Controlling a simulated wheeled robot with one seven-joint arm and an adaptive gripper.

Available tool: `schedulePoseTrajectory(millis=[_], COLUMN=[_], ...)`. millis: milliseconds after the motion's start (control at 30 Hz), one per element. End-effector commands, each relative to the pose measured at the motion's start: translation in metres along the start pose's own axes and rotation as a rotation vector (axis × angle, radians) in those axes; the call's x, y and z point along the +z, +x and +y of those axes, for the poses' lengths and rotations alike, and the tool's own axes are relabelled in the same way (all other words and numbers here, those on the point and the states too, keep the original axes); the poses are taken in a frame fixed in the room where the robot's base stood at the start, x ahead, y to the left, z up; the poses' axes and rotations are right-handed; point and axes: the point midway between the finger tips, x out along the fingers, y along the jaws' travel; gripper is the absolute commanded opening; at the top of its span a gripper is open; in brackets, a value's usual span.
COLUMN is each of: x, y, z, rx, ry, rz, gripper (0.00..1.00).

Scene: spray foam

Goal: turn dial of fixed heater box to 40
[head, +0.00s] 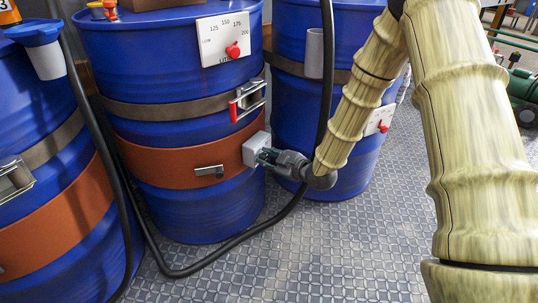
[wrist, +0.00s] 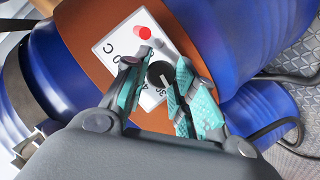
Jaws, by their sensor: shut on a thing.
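The heater box (head: 252,150) is a small pale box on the orange band around the middle blue drum. In the wrist view its white face (wrist: 113,46) carries a round red spot, a "C" and partly hidden scale numbers. Its black dial (wrist: 159,73) has a light pointer mark, and its exact setting is too small to read. My gripper (wrist: 161,68) has its teal-padded fingers on both sides of the dial, shut on it. In the head view my gripper (head: 266,156) reaches the box from the right, and the dial is hidden there.
Blue drums (head: 175,75) stand left, middle and behind. A black hose (head: 225,242) runs down and across the patterned floor (head: 330,250). A latch (head: 247,98) sticks out above the box.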

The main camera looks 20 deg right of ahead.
Motion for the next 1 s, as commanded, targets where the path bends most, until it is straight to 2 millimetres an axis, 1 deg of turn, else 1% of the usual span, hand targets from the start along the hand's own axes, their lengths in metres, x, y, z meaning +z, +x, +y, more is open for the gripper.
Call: schedulePoseTrajectory(millis=[400,433,500,533,867,1000], x=[0.000,0.000,0.000,0.000,0.000,0.000], y=[0.000,0.000,0.000,0.000,-0.001,-0.011], z=[0.000,0.000,0.000,0.000,0.000,0.001], rx=[-0.006,-0.006,-0.006,-0.006,-0.006,-0.005], ry=[0.016,0.016,0.016,0.016,0.015,0.016], rz=[0.000,0.000,0.000,0.000,0.000,-0.001], gripper=[0.03,0.32,0.45,0.48,0.48,0.48])
